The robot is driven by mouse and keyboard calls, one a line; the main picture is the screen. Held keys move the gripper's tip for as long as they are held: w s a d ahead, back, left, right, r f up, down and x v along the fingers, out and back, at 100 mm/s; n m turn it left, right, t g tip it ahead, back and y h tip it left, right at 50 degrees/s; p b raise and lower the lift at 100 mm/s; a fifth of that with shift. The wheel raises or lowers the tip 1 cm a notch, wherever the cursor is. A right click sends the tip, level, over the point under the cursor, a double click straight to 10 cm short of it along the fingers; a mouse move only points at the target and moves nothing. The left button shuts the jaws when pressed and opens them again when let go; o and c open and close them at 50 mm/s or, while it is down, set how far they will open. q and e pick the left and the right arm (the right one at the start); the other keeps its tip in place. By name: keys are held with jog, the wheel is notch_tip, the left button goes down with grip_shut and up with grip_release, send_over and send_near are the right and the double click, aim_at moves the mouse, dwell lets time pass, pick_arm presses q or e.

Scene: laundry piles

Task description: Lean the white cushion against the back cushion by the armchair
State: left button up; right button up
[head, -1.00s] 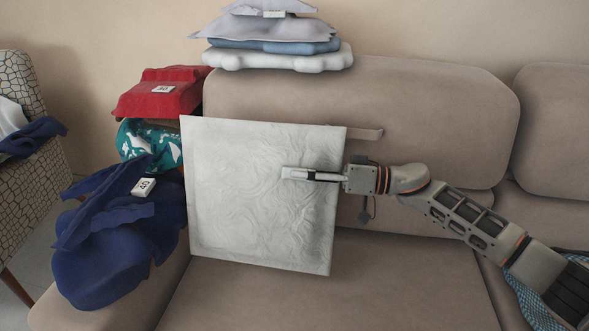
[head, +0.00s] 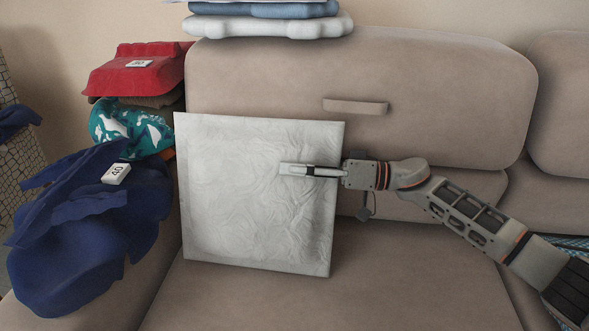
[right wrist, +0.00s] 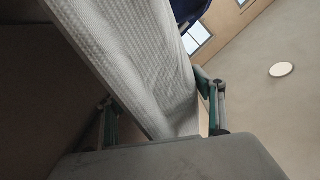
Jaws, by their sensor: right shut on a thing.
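The white cushion (head: 255,220) is a flat, square, wrinkled pad. It stands nearly upright above or on the sofa seat, in front of the back cushion (head: 440,95); I cannot tell whether its lower edge touches the seat. My right gripper (head: 295,170) is shut on its right side, with one finger across the front face. In the right wrist view the white fabric (right wrist: 140,60) runs between the two fingers (right wrist: 160,110). The patterned armchair (head: 25,160) is at the far left, partly cut off. My left gripper is not in view.
Dark blue laundry (head: 90,240) lies over the sofa arm at left, with a teal patterned piece (head: 125,128) and red folded cloth (head: 135,72) behind. Folded items (head: 265,25) sit on top of the backrest. The seat front (head: 330,300) is clear.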

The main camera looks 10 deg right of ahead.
jog(key=o, duration=1.6)
jog(key=shift+r, duration=0.1)
